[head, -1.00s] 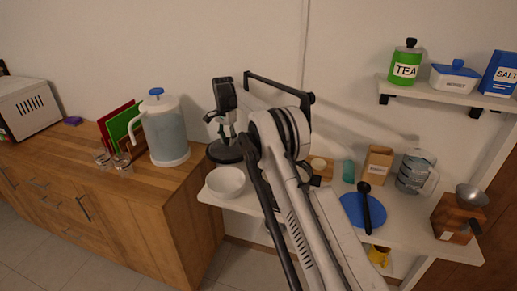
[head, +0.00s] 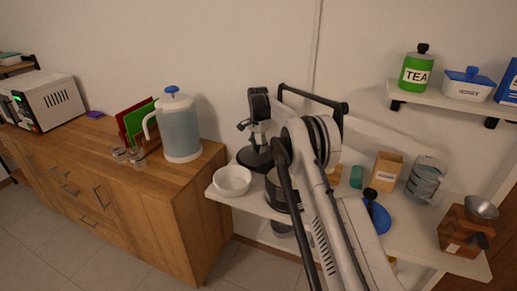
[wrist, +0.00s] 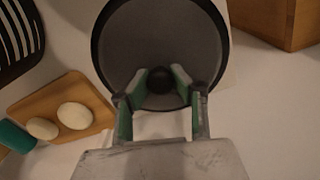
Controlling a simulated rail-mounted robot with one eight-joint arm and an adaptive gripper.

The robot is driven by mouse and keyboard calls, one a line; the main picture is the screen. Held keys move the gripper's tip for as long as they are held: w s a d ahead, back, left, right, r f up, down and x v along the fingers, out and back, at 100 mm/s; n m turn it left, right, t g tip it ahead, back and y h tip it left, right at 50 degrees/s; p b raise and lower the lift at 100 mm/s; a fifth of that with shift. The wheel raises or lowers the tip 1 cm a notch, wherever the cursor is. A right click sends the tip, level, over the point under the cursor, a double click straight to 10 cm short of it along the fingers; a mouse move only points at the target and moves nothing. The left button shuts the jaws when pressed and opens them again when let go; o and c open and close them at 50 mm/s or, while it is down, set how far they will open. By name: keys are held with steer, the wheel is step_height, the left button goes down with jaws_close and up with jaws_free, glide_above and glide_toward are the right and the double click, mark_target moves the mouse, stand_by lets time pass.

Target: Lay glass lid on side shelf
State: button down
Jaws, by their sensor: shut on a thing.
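My gripper (head: 257,141) is shut on the dark knob of the round glass lid (head: 255,159). In the wrist view the fingers (wrist: 161,82) pinch the knob from both sides, and the grey lid with its dark rim (wrist: 158,28) fills the upper middle. The white side shelf (head: 408,238) runs along the wall at the right. The lid is over the shelf's left end, near the white bowl (head: 232,181); I cannot tell its exact height. A dark pot (head: 277,190) stands on the shelf beside the lid, partly hidden by my arm.
A wooden board (wrist: 88,119) with two pale round items and a teal cup (head: 356,176) are near the lid. The wooden cabinet (head: 190,205) borders the left.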

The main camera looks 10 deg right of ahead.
steer(key=shift+w+f, duration=0.1)
steer(key=shift+f, duration=0.05)
steer(key=c, duration=1.5)
jaws_free()
